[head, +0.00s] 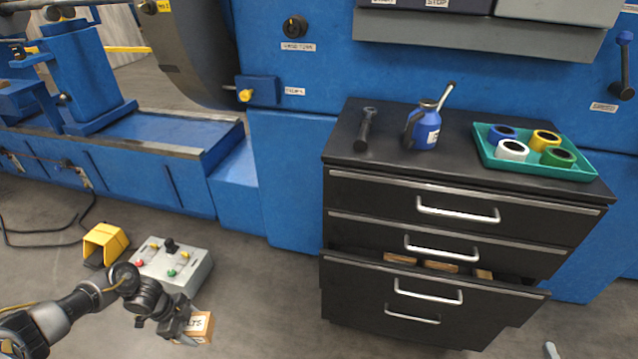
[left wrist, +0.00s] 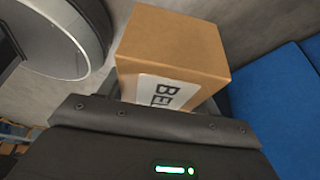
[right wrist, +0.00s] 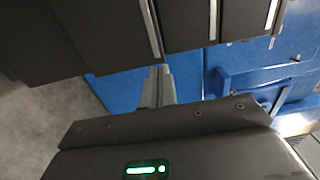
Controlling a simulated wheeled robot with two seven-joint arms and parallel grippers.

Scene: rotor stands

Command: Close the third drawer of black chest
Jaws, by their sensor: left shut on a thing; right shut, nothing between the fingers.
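The black chest (head: 335,205) stands at the right of the head view, against the blue machine. Its third drawer (head: 350,290) is pulled out, with several small brown boxes (head: 440,267) inside. That drawer has a silver bar handle (head: 428,292). The drawers above look shut. My left gripper (head: 184,322) is shut on a brown cardboard box (left wrist: 175,50) with a partly readable label, left of the chest and apart from it. My right gripper (right wrist: 160,75) is shut and empty. In its view, dark chest fronts with pale handles lie beyond the fingertips.
On the chest top are a dark tool (head: 366,130), a blue oil can (head: 424,128) and a teal tray (head: 490,160) with several tape rolls. A grey control box (head: 190,268) and a yellow pedal (head: 104,243) lie on the floor. Floor before the chest is mostly clear.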

